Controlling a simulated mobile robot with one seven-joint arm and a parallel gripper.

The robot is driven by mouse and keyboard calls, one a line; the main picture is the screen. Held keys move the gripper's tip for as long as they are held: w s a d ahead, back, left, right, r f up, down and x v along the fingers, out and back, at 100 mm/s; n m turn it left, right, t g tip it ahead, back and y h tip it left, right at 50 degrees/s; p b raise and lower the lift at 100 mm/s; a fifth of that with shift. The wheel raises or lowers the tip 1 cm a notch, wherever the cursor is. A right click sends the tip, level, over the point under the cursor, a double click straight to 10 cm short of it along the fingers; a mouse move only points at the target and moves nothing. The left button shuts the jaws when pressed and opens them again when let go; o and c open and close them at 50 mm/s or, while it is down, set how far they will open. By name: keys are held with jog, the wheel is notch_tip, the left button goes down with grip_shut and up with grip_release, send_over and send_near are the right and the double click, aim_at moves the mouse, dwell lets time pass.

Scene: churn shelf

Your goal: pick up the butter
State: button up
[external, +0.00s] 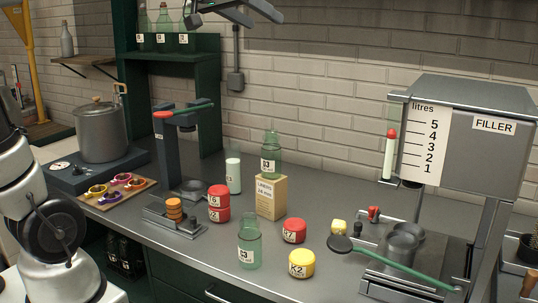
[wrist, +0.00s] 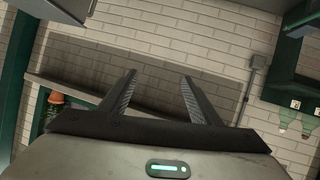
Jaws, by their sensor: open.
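A small pale yellow block (external: 339,227), which looks like the butter, sits on the grey worktop right of centre in the external view, just behind a dark round disc. It is too small for me to read any label on it. My gripper (external: 235,14) is at the top edge of the external view, high above the worktop and far from the block. In the wrist view my gripper (wrist: 159,75) is open and empty, with brick wall beyond its fingers. The block does not show in the wrist view.
Near the block stand a red jar (external: 294,231), a yellow jar (external: 301,264), a green glass bottle (external: 249,243) and a cardboard box (external: 271,197). The filler (external: 470,130) stands at the right, with a long green lever (external: 410,268) low in front.

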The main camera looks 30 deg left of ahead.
jog(key=w+d+h, duration=0.1)
jog(key=w+d, duration=0.3)
jog(key=n+g+y, duration=0.2)
jog(key=g+y, duration=0.3)
jog(key=g, duration=0.3)
send_over(339, 223)
jog(key=s, duration=0.2)
notch_tip(339, 223, down, 48)
jog(key=shift+s+f+b, duration=0.15)
jog(key=shift+f+b, duration=0.05)
jog(key=shift+b, duration=0.15)
jog(key=shift+d+x, duration=0.15)
jog(key=shift+x, duration=1.4)
jog(key=shift+d+x, duration=0.1)
jog(key=shift+x, duration=1.45)
jog(key=shift+s+f+h, duration=0.1)
jog(key=shift+s+h, duration=0.05)
jog(key=shift+h, duration=0.15)
jog(key=c, duration=1.2)
jog(key=shift+o, duration=0.2)
